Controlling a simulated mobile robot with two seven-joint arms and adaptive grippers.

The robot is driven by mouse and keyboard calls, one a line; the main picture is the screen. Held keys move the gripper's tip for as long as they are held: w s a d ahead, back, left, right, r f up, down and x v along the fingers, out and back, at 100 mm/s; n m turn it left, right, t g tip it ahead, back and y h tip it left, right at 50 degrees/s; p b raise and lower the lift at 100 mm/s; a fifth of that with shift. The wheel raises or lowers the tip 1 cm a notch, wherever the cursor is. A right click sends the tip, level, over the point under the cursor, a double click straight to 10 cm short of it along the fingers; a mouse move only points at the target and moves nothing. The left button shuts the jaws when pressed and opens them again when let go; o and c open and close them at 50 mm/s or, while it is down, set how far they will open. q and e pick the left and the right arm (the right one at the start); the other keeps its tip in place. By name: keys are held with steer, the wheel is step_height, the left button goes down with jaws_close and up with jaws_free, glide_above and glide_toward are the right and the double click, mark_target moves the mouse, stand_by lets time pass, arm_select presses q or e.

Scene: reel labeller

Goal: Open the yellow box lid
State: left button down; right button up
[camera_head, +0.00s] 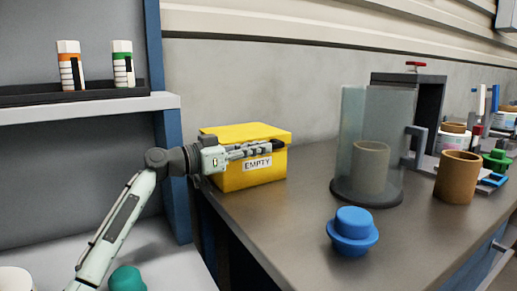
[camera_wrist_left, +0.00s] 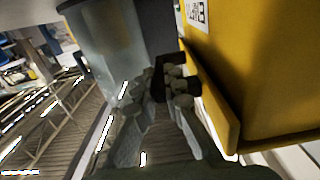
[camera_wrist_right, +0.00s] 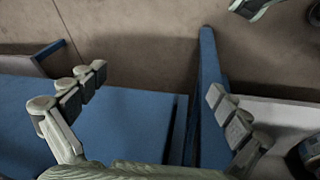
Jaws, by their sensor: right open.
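The yellow box (camera_head: 240,179) with an "EMPTY" label stands at the left end of the grey counter, and its lid (camera_head: 245,132) looks closed. In the left wrist view the yellow box (camera_wrist_left: 275,80) fills the right side, with a dark handle (camera_wrist_left: 194,87) by the lid's edge. My left gripper (camera_head: 282,146) lies along the front of the box just under the lid. Its fingertips (camera_wrist_left: 163,84) are close together at the dark handle; whether they grip it is unclear. My right gripper (camera_wrist_right: 155,92) is open and empty, and is out of the head view.
A clear cylinder (camera_head: 353,120) stands right of the box, with a brown cup (camera_head: 458,178) beyond it. A blue knobbed part (camera_head: 352,232) sits at the counter's front. A shelf (camera_head: 90,115) with two bottles is at left. Blue panels (camera_wrist_right: 110,105) lie below my right gripper.

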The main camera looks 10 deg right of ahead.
arm_select(q)
steer(key=shift+r, duration=0.1)
arm_select(e)
steer(key=shift+r, duration=0.1)
arm_select(q)
steer(key=shift+r, duration=0.15)
steer(key=shift+r+p, duration=0.3)
steer(key=shift+r, duration=0.05)
step_height(320, 180, up, 3)
steer(key=shift+w+r+n+p, duration=0.1)
steer(key=shift+r+n+p, duration=0.05)
steer(key=shift+n+p, duration=0.45)
steer(key=w+a+r+p, duration=0.1)
steer(key=w+r, duration=0.2)
steer(key=r, duration=0.5)
steer(key=shift+a+r, duration=0.2)
steer(key=shift+r, duration=0.1)
arm_select(e)
step_height(320, 180, down, 6)
steer(key=shift+s+a+f+y, duration=0.2)
steer(key=shift+s+f+y, duration=0.05)
steer(key=shift+s+y, duration=0.05)
arm_select(q)
steer(key=c, duration=1.9)
jaws_free()
steer(key=shift+f, duration=0.1)
